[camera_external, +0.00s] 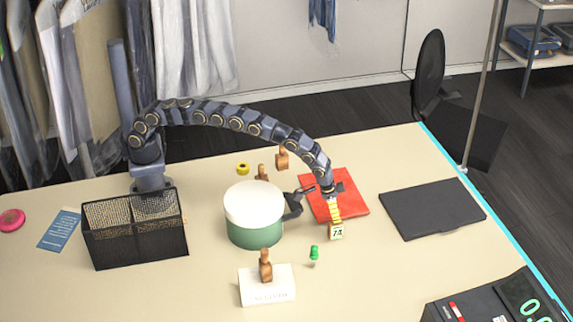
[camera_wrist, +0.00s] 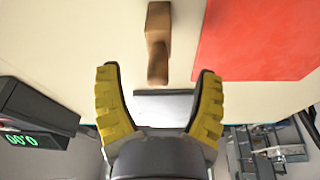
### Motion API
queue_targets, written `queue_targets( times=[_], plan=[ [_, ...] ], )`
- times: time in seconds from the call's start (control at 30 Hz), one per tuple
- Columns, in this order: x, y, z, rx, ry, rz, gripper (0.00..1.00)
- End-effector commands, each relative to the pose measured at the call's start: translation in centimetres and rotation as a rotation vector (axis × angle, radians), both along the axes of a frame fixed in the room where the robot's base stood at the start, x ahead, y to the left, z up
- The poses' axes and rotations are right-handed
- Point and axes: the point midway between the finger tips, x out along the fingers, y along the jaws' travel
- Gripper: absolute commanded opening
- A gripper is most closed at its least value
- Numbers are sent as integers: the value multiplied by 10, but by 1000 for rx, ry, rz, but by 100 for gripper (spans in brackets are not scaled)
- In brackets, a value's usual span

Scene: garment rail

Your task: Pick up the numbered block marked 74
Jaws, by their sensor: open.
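A small numbered block (camera_external: 337,232) stands on the beige table, just in front of the red mat (camera_external: 352,203). Its pale face carries dark digits that start with a 7; the second digit is too small to read surely. My gripper (camera_external: 334,212) has yellow fingers and appears right above and behind the block in the external view, close to its top; whether they touch I cannot tell. In the wrist view my gripper (camera_wrist: 158,70) has its yellow fingers spread apart with nothing clamped. I cannot make out the numbered face there.
A green tub with a white lid (camera_external: 254,203) stands left of my gripper. A green peg (camera_external: 314,253) and a wooden-handled stamp (camera_external: 265,265) on a white box (camera_external: 266,289) are in front. A black pad (camera_external: 431,208) lies right, a mesh basket (camera_external: 134,230) left.

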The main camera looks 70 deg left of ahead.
Motion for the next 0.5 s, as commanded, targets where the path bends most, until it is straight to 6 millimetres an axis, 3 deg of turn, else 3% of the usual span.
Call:
queue_targets(
  times=[0.33, 0.5],
  plan=[
    [9, -2, -39, 1, 2, -1, 68],
    [12, -3, -48, -1, -2, -1, 68]
  ],
)
